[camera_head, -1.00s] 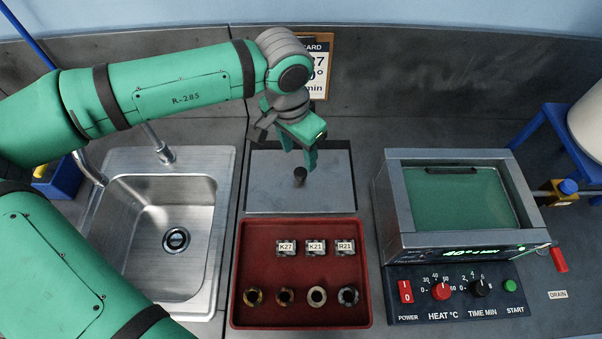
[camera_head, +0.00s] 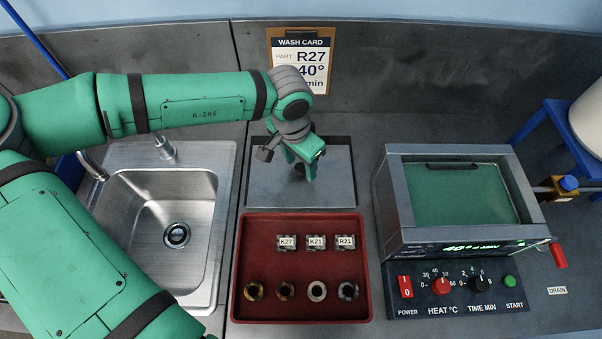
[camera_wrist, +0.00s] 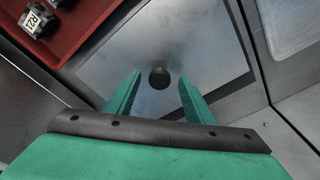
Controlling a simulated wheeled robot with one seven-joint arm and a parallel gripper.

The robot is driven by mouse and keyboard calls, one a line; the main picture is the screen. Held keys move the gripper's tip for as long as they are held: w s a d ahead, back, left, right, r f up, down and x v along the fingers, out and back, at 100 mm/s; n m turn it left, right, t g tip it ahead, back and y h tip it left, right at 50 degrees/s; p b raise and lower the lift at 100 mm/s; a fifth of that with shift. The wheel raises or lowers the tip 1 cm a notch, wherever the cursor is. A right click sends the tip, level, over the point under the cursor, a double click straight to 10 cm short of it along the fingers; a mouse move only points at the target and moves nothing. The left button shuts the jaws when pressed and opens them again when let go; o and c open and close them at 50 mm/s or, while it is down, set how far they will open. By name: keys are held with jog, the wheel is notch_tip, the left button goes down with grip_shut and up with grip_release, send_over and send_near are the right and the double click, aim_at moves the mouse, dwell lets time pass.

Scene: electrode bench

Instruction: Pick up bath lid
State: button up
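The bath lid (camera_head: 325,187) is a flat grey metal plate with a dark round knob (camera_wrist: 159,75). It lies on the bench behind the red tray, and it also shows in the wrist view (camera_wrist: 190,40). My gripper (camera_head: 301,172) is over the lid at its knob. In the wrist view my gripper's two green fingers (camera_wrist: 158,96) are spread apart, with the knob between and just beyond their tips. I cannot tell the exact height left above the knob. In the head view the knob is mostly hidden by the fingers.
A red tray (camera_head: 240,270) holds labelled blocks and several rings in front of the lid. A sink (camera_head: 175,190) is at left. The bath (camera_head: 395,200), filled with green liquid, and its control panel (camera_head: 460,290) stand at right. A wash card (camera_head: 300,65) is behind.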

aim_at(302, 165)
grip_shut()
jog(key=shift+r, duration=0.1)
jog(key=shift+r, duration=0.25)
notch_tip(302, 165, up, 3)
jog(key=shift+f, duration=0.2)
jog(key=s+a+r, duration=0.8)
jog(key=a+r, duration=0.2)
jog(key=r, duration=0.3)
jog(key=shift+s+a, duration=0.4)
jog(key=shift+r, duration=0.1)
